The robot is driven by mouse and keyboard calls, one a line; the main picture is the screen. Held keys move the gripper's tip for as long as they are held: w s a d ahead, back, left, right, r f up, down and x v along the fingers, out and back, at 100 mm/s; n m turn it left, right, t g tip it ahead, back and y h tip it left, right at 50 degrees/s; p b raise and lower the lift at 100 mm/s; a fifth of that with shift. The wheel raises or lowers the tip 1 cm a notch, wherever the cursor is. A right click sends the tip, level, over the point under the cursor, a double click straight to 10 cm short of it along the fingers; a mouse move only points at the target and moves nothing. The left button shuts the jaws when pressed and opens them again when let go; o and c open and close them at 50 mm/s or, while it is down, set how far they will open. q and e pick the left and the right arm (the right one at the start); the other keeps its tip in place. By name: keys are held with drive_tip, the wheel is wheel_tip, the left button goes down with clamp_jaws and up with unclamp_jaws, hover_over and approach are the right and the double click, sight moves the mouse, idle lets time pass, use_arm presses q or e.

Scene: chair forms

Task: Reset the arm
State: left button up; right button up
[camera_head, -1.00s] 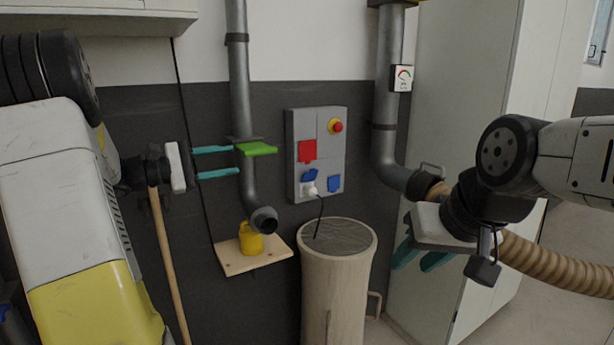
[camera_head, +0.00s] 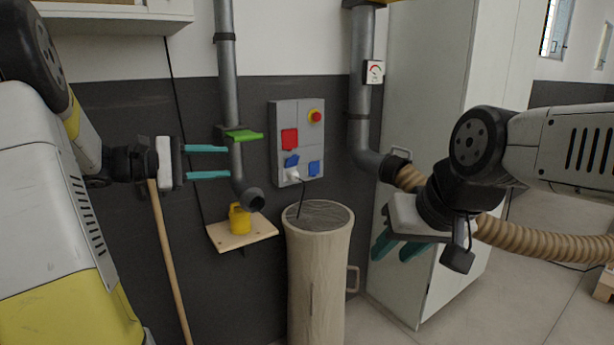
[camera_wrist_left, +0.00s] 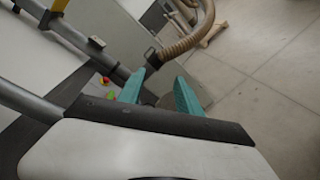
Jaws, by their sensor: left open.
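My left gripper (camera_head: 229,162) is open and empty, with its two teal fingers apart and pointing right. In the head view its fingertips overlap the left grey pipe (camera_head: 228,60); I cannot tell whether they touch it. The same gripper shows in the left wrist view (camera_wrist_left: 159,77) with nothing between its fingers. My right gripper (camera_head: 390,257) is at the right, its teal fingers apart and pointing down and left, in front of the tall white cabinet (camera_head: 425,90). I see nothing held in it.
A green valve handle (camera_head: 243,136) sits on the left pipe. A yellow can (camera_head: 239,218) stands on a wooden shelf (camera_head: 225,240). A grey socket panel (camera_head: 298,108) is above a pale round bin (camera_head: 320,270). A ribbed hose (camera_head: 535,240) passes behind my right gripper. Open floor lies right.

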use_arm(q)
drive_tip(key=s+d+f+m+g+y, duration=0.2)
drive_tip(key=s+d+m+g, duration=0.1)
drive_tip(key=s+d, duration=0.4)
drive_tip(key=s+f+m+y, duration=0.2)
drive_tip(key=s+m+y, duration=0.3)
drive_tip(key=s, duration=0.3)
drive_tip(key=s+f+m+t+y, duration=0.1)
drive_tip(key=s+f+m+y, duration=0.2)
drive_tip(key=s, duration=0.5)
drive_tip(key=shift+a+f+m+y, duration=0.15)
drive_tip(key=shift+a+m+y, duration=0.05)
drive_tip(key=shift+m+y, duration=0.8)
idle(0.6)
